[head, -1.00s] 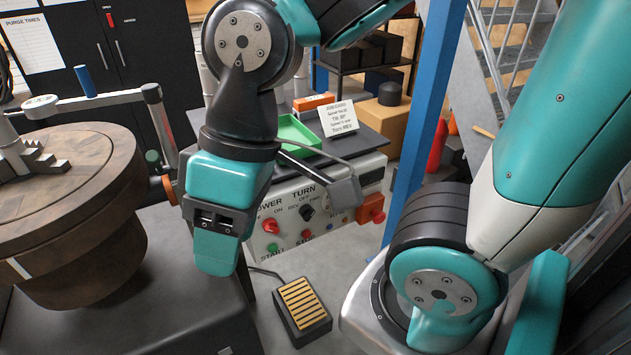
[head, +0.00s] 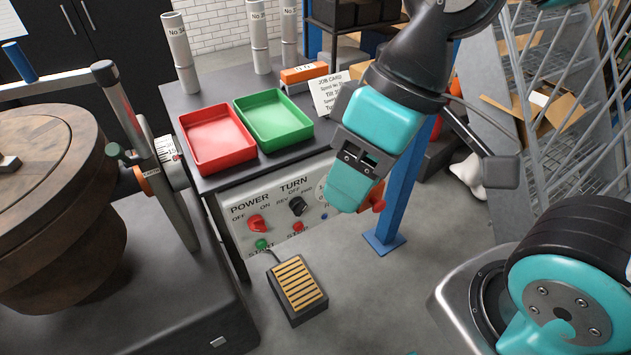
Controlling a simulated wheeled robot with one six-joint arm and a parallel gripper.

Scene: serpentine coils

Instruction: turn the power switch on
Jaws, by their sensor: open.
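The power switch (head: 257,224) is a red knob under the POWER label on the grey control panel (head: 236,238). It sits between the OFF and ON marks; I cannot tell for sure which way it points. My gripper (head: 347,190) hangs in front of the panel's right part, to the right of the power switch and apart from it. Its fingertips are hard to make out from here. It holds nothing that I can see, and it hides the panel's right end.
Beside the power switch are a black TURN knob (head: 298,206), a green START button (head: 262,244) and a red button (head: 298,227). A foot pedal (head: 297,289) lies on the floor below. A red tray (head: 219,139) and green tray (head: 273,120) stand above. A blue post (head: 401,195) stands at right.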

